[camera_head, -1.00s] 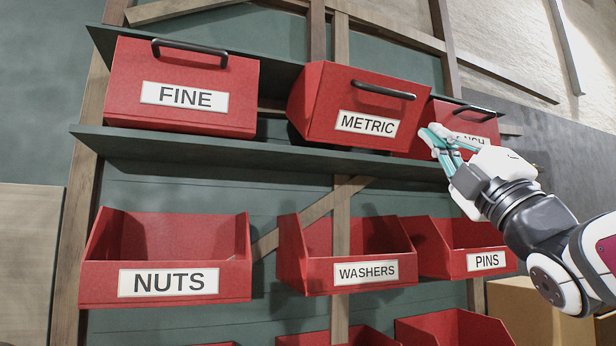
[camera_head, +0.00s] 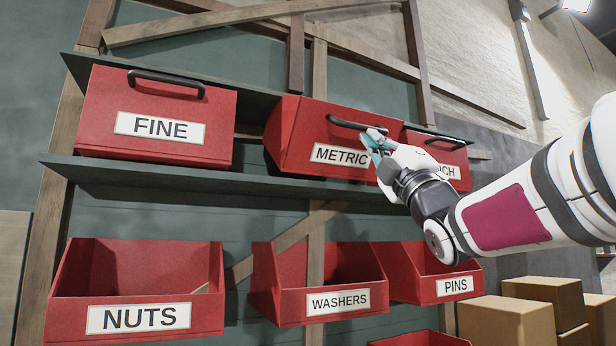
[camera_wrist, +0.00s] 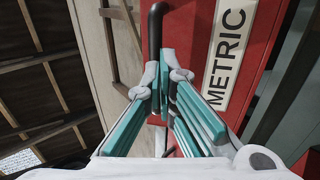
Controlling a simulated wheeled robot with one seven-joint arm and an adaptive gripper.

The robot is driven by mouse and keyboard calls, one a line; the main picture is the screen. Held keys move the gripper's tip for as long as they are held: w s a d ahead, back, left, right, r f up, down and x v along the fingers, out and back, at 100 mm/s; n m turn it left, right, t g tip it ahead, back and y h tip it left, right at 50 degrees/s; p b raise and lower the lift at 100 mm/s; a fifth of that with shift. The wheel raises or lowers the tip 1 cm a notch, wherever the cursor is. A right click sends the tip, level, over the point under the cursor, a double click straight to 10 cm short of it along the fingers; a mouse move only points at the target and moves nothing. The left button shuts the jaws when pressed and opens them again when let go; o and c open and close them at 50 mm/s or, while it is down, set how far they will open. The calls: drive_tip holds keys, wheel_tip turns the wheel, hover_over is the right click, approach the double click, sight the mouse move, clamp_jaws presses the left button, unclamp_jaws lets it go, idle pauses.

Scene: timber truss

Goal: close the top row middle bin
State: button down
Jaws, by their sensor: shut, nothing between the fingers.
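The top row middle bin (camera_head: 305,130) is red, labelled METRIC, with a black bar handle (camera_head: 350,123). It juts forward of its two neighbours on the shelf, its side wall showing. My gripper (camera_head: 372,140) is shut and empty at the right part of the METRIC front, just below the handle's right end. In the wrist view my teal fingers (camera_wrist: 168,80) point toward the bin's red front (camera_wrist: 183,32), beside the handle (camera_wrist: 155,30) and the METRIC label (camera_wrist: 230,50). I cannot tell whether the fingertips touch the front.
The FINE bin (camera_head: 160,105) stands left on the same shelf (camera_head: 110,172); another bin (camera_head: 450,150), its label partly hidden by my gripper, stands right. Open NUTS (camera_head: 75,308), WASHERS (camera_head: 290,306) and PINS (camera_head: 415,289) bins sit below. Cardboard boxes (camera_head: 500,325) stand lower right.

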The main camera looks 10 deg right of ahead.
sight(358, 119)
drive_tip(key=shift+r, duration=0.15)
drive_tip(key=shift+r+g+p, duration=0.2)
drive_tip(key=shift+g+p, duration=0.1)
drive_tip(key=shift+p, duration=0.2)
drive_tip(key=shift+w+r+p, duration=0.15)
drive_tip(key=shift+r+p, duration=0.15)
drive_tip(key=shift+p, duration=0.1)
drive_tip(key=r+g+p, duration=0.1)
drive_tip(key=r+p, duration=0.1)
drive_tip(key=p, duration=0.1)
drive_tip(key=w+r+g+h+p, duration=0.1)
drive_tip(key=p, duration=0.1)
drive_tip(key=shift+a+g, duration=0.3)
drive_tip(key=w+r+g+p, duration=0.1)
drive_tip(key=p, duration=0.2)
drive_tip(key=shift+a+r, duration=0.1)
drive_tip(key=shift+a, duration=0.05)
drive_tip(key=shift+w+a+r+p, duration=0.1)
drive_tip(key=shift+w+r+p, duration=0.1)
drive_tip(key=shift+w+p, duration=0.25)
drive_tip(key=shift+w+f, duration=0.1)
drive_tip(key=shift+b, duration=0.35)
